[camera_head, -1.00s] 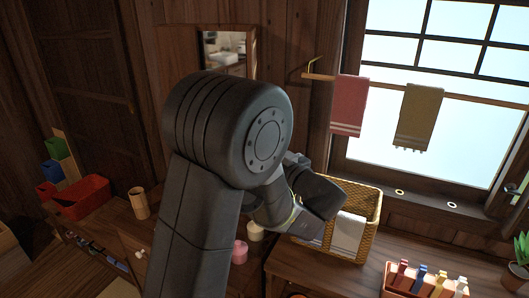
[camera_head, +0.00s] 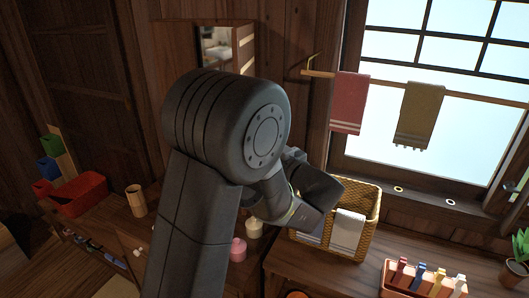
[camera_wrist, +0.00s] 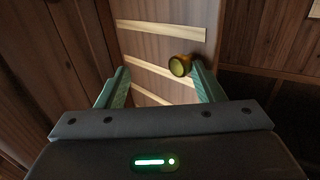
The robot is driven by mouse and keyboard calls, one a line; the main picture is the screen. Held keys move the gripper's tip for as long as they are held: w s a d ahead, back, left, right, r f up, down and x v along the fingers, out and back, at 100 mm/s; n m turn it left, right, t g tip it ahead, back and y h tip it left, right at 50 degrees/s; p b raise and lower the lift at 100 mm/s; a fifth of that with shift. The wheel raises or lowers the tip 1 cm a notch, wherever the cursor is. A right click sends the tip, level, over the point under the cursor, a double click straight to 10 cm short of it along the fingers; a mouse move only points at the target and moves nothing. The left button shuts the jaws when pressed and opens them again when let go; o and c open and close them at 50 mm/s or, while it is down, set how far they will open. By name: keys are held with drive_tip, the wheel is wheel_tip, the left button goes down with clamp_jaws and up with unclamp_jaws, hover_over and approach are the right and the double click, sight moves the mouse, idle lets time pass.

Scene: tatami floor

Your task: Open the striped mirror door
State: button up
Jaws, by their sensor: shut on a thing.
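The mirror door (camera_head: 213,45) is on the wall cabinet behind my arm. It stands at an angle, and a strip with pale bands shows to its right. My arm hides its lower part. In the wrist view the wooden panel (camera_wrist: 150,50) has pale slanting stripes. A round brass knob (camera_wrist: 180,65) stands out from it, close against the right fingertip. In the head view my arm hides the fingers.
A wicker basket (camera_head: 367,233) with towels stands on the right counter, beside my forearm. A red towel (camera_head: 348,103) and an olive towel (camera_head: 420,115) hang on a rail by the window. A cup (camera_head: 135,200) and red bin (camera_head: 80,194) are at left.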

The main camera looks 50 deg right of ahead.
drive_tip(key=shift+s+d+r, duration=0.15)
drive_tip(key=shift+s+d, duration=0.05)
drive_tip(key=shift+d, duration=0.05)
drive_tip(key=s+a+b, duration=0.1)
drive_tip(key=s+a, duration=0.1)
drive_tip(key=s, duration=1.1)
drive_tip(key=shift+s+a+f, duration=0.2)
drive_tip(key=shift+a, duration=0.2)
drive_tip(key=w+d, duration=0.2)
drive_tip(key=w, duration=0.9)
drive_tip(key=shift+d+p, duration=0.15)
drive_tip(key=shift+p, duration=0.15)
